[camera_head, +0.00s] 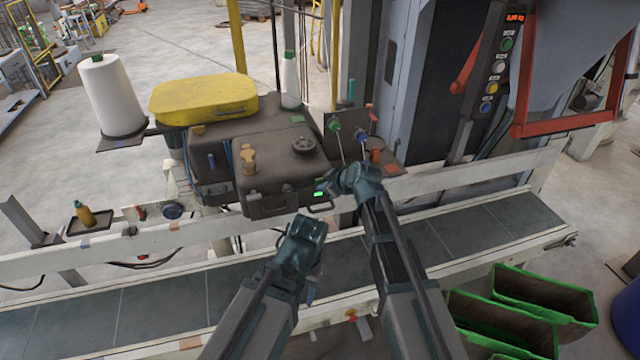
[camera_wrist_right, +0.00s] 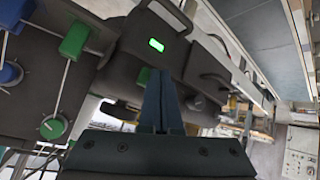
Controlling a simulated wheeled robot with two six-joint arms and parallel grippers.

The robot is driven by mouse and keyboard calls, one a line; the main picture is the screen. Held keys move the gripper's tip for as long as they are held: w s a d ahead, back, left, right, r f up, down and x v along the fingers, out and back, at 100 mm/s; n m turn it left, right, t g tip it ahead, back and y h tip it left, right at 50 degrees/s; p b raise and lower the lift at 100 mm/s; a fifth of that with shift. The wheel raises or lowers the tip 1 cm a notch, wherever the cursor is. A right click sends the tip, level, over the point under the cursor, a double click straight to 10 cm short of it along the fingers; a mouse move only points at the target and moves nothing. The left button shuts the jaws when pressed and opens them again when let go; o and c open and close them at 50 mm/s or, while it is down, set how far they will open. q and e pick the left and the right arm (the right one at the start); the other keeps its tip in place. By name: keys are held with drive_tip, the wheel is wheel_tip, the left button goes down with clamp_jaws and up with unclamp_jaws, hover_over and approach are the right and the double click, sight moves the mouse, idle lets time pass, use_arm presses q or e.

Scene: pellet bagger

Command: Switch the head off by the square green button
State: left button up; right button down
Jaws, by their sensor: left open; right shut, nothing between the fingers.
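The sewing head (camera_head: 280,165) is a dark grey machine box above the conveyor. A small lit green rectangular button (camera_head: 318,194) shows on its front near the lower right; it also glows in the right wrist view (camera_wrist_right: 156,45). My right gripper (camera_head: 328,184) is beside the button, at its upper right in the head view. In the wrist view its fingers (camera_wrist_right: 160,78) are shut and empty, with the tips just below the button in the picture; I cannot tell whether they touch. My left gripper (camera_head: 308,270) is lower, over the conveyor; its fingers are mostly hidden.
Knobs on thin stems, one green (camera_head: 335,125) and one blue (camera_head: 361,135), stand right of the head. A yellow cover (camera_head: 203,98) and white thread cone (camera_head: 110,95) are left. A conveyor (camera_head: 160,305) runs below. A button panel (camera_head: 496,70) stands at upper right.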

drive_tip(key=shift+w+a, duration=0.15)
drive_tip(key=shift+w, duration=0.3)
idle(0.4)
drive_tip(key=shift+s, duration=0.1)
drive_tip(key=shift+s+d, duration=0.3)
drive_tip(key=shift+s, duration=0.5)
drive_tip(key=shift+s, duration=0.1)
drive_tip(key=s, duration=0.2)
drive_tip(key=s+d, duration=0.2)
drive_tip(key=s, duration=0.1)
drive_tip(key=shift+s, duration=0.3)
